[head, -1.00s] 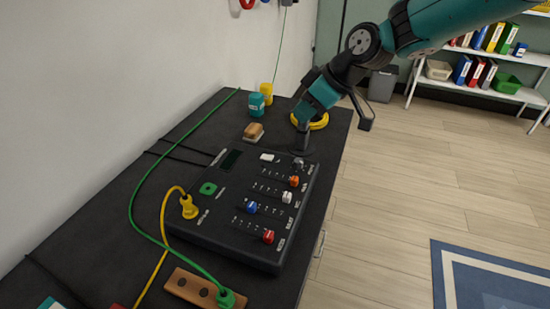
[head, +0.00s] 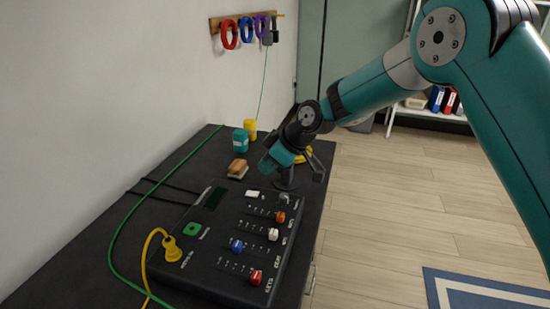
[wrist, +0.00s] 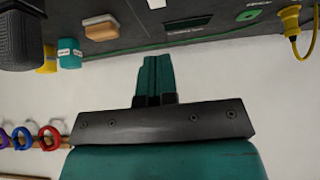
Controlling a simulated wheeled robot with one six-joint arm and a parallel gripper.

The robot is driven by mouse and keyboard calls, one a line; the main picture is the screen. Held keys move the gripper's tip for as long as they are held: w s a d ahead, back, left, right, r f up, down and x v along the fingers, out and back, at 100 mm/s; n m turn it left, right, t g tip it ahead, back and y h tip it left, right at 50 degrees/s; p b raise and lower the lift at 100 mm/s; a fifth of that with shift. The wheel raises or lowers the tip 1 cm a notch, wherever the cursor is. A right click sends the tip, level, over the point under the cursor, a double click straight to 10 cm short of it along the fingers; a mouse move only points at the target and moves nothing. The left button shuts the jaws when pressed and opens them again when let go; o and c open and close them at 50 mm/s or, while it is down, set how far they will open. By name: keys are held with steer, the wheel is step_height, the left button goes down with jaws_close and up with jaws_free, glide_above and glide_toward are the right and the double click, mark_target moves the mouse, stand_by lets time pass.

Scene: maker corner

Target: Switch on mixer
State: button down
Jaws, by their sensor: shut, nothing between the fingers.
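The mixer (head: 215,262) is a black box on the dark bench, with a dark screen, several coloured sliders and a green square button (head: 192,230). A white rocker-like piece (head: 252,194) sits at its far edge. In the wrist view the mixer's edge is at the top right, with the green button (wrist: 248,14), the screen (wrist: 188,25) and part of the white piece (wrist: 157,4). My gripper (head: 266,165) is above the mixer's far end, apart from it. Its teal fingers (wrist: 155,60) are together and empty.
A yellow plug (head: 172,252) with its cable and a green cable (head: 118,230) run along the left. The wall is close on the left.

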mark_target(256, 193)
steer(key=x, duration=0.4)
step_height(256, 193, down, 3)
steer(key=shift+f+p, duration=0.2)
steer(key=shift+p, duration=0.15)
steer(key=shift+f, duration=0.5)
steer(key=shift+d+f+b, duration=0.2)
steer(key=shift+f+b, duration=0.4)
steer(key=shift+b, duration=0.1)
steer(key=shift+s+r+p, duration=0.1)
steer(key=shift+r+p, duration=0.15)
steer(key=shift+p, duration=0.05)
steer(key=shift+r+p, duration=0.4)
steer(key=shift+r, duration=0.4)
